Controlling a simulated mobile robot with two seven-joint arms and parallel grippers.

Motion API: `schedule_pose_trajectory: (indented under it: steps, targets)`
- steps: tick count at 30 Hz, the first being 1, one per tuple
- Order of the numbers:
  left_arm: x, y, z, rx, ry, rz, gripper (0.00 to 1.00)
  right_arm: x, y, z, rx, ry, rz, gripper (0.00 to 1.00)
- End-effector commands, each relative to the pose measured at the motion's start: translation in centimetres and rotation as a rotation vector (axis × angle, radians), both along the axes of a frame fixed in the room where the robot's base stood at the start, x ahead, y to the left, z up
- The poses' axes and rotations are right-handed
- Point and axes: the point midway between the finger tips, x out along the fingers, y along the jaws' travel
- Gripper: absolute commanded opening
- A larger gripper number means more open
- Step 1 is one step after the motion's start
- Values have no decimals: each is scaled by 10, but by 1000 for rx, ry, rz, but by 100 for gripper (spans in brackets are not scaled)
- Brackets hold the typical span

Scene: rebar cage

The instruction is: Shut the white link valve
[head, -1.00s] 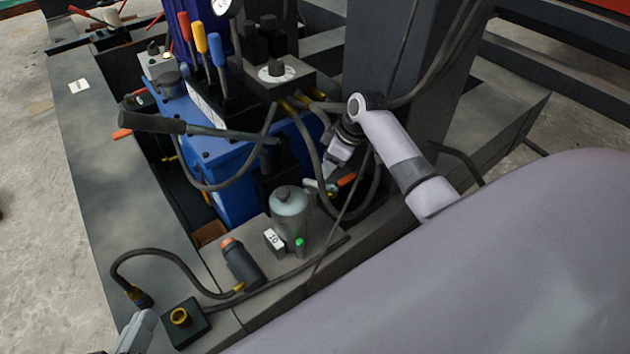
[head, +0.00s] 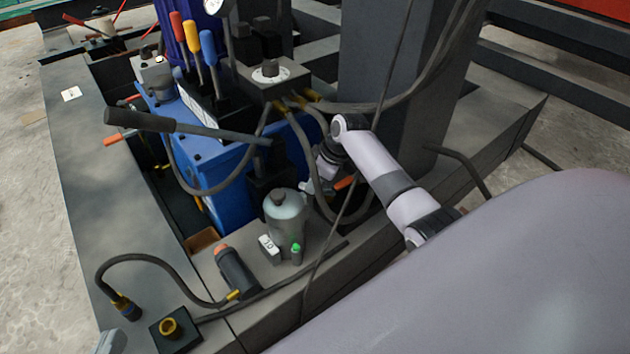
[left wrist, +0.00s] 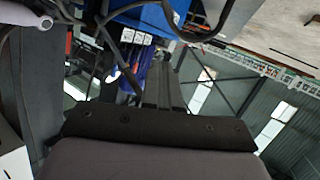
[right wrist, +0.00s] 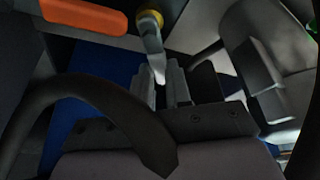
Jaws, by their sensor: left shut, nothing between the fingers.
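A pale lever with a yellow collar (right wrist: 150,20), which looks like the white link valve's handle, points down towards my right gripper (right wrist: 168,85) in the right wrist view. Its tip is at the fingertips. I cannot tell whether it lies between the fingers or touches them. In the head view my right gripper (head: 318,186) is low behind the grey bottle, beside an orange-ended handle (head: 346,182), and partly hidden by hoses. My left gripper (head: 112,342) only just shows at the bottom left edge. In the left wrist view its fingers (left wrist: 164,85) are together and empty.
A blue tank (head: 225,190) with levers stands behind. Black hoses hang near my right arm. A grey column (head: 390,80) rises beyond.

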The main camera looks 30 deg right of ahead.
Motion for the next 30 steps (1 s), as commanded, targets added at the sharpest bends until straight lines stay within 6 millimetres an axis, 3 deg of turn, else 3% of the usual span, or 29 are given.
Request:
schedule_pose_trajectory:
  steps: [11, 20, 30]
  targets:
    - [-1, -4, 7, -25, 28, -11, 0, 0, -1, 3, -1, 2, -43, 0]
    - [6, -25, 9, -140, 178, -45, 0, 3, -7, 5, -1, 3, -229, 0]
    - [-2, 1, 11, 15, 165, 17, 0, 7, -16, 3, 0, 2, -462, 0]
